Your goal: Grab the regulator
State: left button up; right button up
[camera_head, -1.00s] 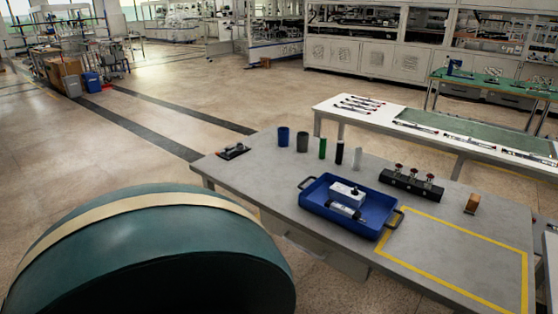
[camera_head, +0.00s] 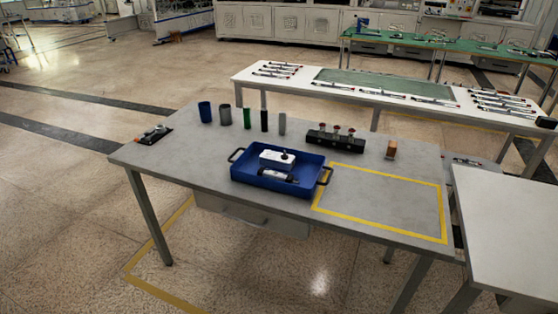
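A blue tray (camera_head: 245,178) with two black handles sits on the grey table (camera_head: 190,165). In it lie a white box (camera_head: 272,157) with a black knob on top and a white cylinder with black ends (camera_head: 277,175). The white box may be the regulator, but I cannot tell for sure. A black block with several red-brown knobs (camera_head: 335,141) stands behind the tray to the right. Neither of my grippers is in view.
Several upright cylinders, including a blue cup (camera_head: 205,111) and a green one (camera_head: 247,118), line the table's back. A small orange-brown block (camera_head: 391,149) stands at right. The yellow-outlined area (camera_head: 385,198) is empty. A pale table (camera_head: 515,220) stands close at right.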

aim_at(270, 158)
jog(key=i+j+z, duration=0.1)
jog(key=z, duration=1.2)
jog(key=j+z, duration=0.7)
jog(key=k+j+z, duration=0.15)
jog(key=z, duration=0.2)
jog(key=k+j+z, duration=0.15)
jog(key=j, duration=0.2)
jog(key=k+j+z, duration=0.2)
jog(key=j, duration=0.15)
jog(key=k+j+z, duration=0.15)
jog(key=j, duration=0.2)
